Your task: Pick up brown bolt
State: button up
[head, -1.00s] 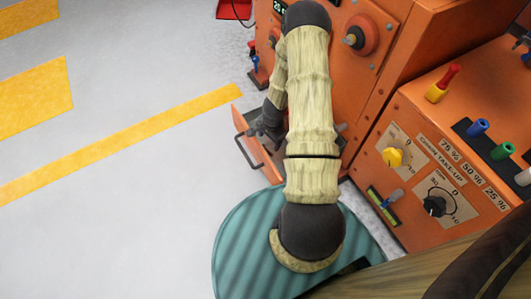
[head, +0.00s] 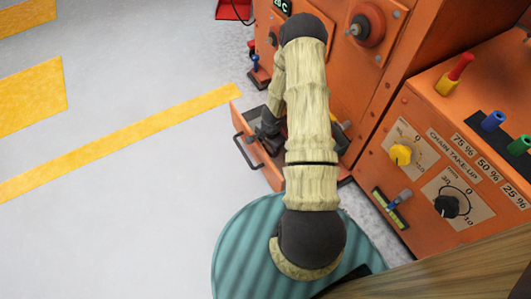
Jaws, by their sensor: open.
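I cannot make out a brown bolt in the head view. An orange drawer (head: 262,158) with a dark handle stands open at the foot of the orange machine. My gripper (head: 264,136) is dark and small in the picture, over the open drawer's dark inside. It is open, and I see nothing held in it. My own arm covers part of the drawer, so some of its contents are hidden.
The orange machine (head: 375,80) stands close on the right of my arm. A control panel (head: 440,150) with a yellow knob (head: 400,154), a black knob (head: 446,206) and coloured plugs juts out at right. The grey floor (head: 120,210) at left is clear.

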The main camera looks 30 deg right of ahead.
jog(key=shift+w+f, duration=0.1)
jog(key=shift+f, duration=0.6)
jog(key=shift+r, duration=0.1)
jog(key=c, duration=0.8)
jog(key=shift+o, duration=0.2)
jog(key=shift+w+d+r+p, duration=0.15)
jog(key=shift+w+r+p, duration=0.05)
jog(key=shift+r+p, duration=0.25)
jog(key=w+d+r+p, duration=0.7)
jog(key=w+p, duration=0.2)
jog(key=w, duration=0.2)
jog(key=shift+d, duration=0.3)
jog(key=shift+w, duration=0.1)
